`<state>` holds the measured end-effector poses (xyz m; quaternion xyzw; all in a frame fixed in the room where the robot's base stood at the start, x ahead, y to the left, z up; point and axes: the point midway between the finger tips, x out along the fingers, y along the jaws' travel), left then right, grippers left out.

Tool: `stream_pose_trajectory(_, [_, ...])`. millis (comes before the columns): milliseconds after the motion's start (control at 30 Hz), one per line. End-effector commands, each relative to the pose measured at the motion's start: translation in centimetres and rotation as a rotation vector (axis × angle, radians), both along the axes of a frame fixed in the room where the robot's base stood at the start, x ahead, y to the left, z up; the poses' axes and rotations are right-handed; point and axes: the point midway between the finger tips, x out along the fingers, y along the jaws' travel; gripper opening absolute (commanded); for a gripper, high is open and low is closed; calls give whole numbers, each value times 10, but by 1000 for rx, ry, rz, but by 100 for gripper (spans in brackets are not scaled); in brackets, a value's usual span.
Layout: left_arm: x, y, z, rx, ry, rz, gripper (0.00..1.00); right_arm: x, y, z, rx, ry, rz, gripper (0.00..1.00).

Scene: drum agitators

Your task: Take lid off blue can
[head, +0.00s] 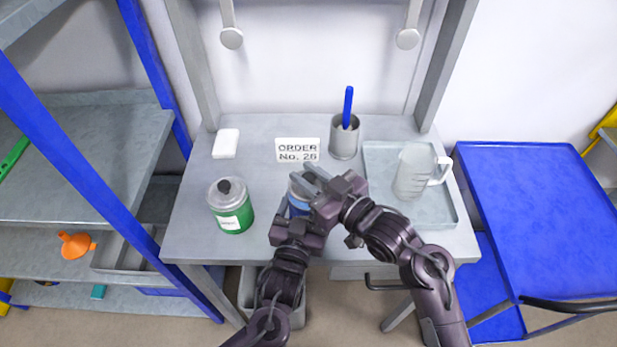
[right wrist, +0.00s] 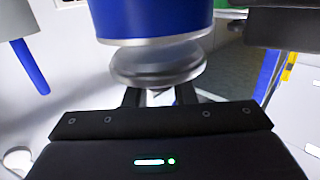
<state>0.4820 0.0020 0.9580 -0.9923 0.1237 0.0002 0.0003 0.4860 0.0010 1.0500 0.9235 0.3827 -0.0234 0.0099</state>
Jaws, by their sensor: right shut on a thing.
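The blue can (head: 297,206) stands near the front middle of the table, mostly hidden by my grippers. In the right wrist view the can (right wrist: 150,18) appears upside down, with its silver rim facing my right gripper (right wrist: 157,97).
A green can (head: 234,216) with a black-knobbed lid stands left. Behind are an order sign (head: 297,150), a white block (head: 226,143) and a grey cup (head: 343,138) with a blue-handled tool. A clear jug (head: 410,172) stands on a tray (head: 440,215) at right.

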Motion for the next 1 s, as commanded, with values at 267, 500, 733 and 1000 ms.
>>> stream_pose_trajectory(267, [0, 0, 2, -2, -4, 0, 35, 0, 0, 2, 1, 1, 0, 0])
stream_pose_trajectory(500, [0, 0, 2, -2, -4, 0, 35, 0, 0, 11, 1, -4, 0, 0])
stream_pose_trajectory(733, [0, 0, 2, -2, -4, 0, 35, 0, 0, 39, 0, -4, 0, 0])
stream_pose_trajectory(1000, [0, 0, 2, -2, -4, 0, 78, 0, 0, 42, 1, 1, 0, 0])
